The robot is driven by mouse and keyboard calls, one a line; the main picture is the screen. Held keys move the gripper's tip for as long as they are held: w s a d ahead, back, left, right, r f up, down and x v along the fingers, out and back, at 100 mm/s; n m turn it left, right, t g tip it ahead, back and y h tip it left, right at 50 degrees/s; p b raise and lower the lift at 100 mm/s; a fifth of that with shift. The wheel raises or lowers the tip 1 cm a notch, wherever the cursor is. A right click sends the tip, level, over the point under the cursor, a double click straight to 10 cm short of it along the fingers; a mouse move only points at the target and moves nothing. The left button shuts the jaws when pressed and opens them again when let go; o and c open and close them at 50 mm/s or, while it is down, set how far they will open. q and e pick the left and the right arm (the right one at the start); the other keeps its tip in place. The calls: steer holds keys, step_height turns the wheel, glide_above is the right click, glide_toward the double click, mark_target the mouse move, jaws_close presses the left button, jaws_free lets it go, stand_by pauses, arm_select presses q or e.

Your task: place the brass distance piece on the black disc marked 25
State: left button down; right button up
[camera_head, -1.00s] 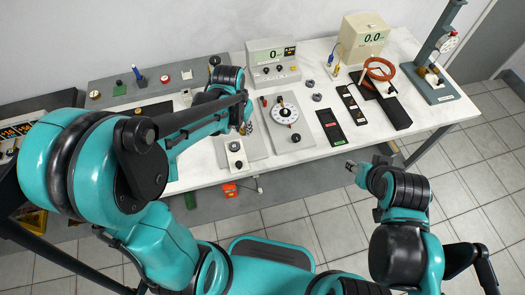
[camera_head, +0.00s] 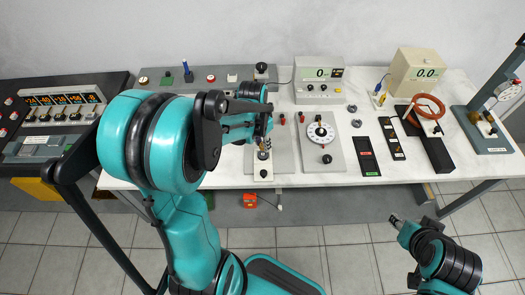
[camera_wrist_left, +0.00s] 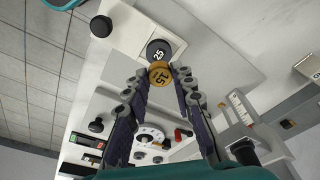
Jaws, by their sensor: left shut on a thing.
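The brass distance piece (camera_wrist_left: 160,73), a round disc with dark numbers, is between the fingertips of my left gripper (camera_wrist_left: 159,80), which is shut on it. The black disc marked 25 (camera_wrist_left: 158,51) sits on a pale block (camera_wrist_left: 134,24) just beyond the brass piece; in the wrist view their edges overlap, and I cannot tell whether they touch. In the head view my left gripper (camera_head: 263,142) is over this pale block (camera_head: 263,172) near the table's front, and the arm hides part of it. My right gripper (camera_head: 396,219) is off the table's front edge; its fingers are too small to read.
A dial panel (camera_head: 321,148) stands right of the pale block. A meter box (camera_head: 319,82) stands behind. A black knob (camera_wrist_left: 101,26) is on the block's front.

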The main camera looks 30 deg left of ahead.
mark_target(261, 146)
arm_select(q)
step_height(261, 146, down, 3)
steer(key=shift+f+b, duration=0.2)
steer(key=shift+b, duration=0.65)
steer(key=shift+f, duration=0.35)
steer(key=shift+f, duration=0.1)
steer(key=c, duration=1.3)
jaws_free()
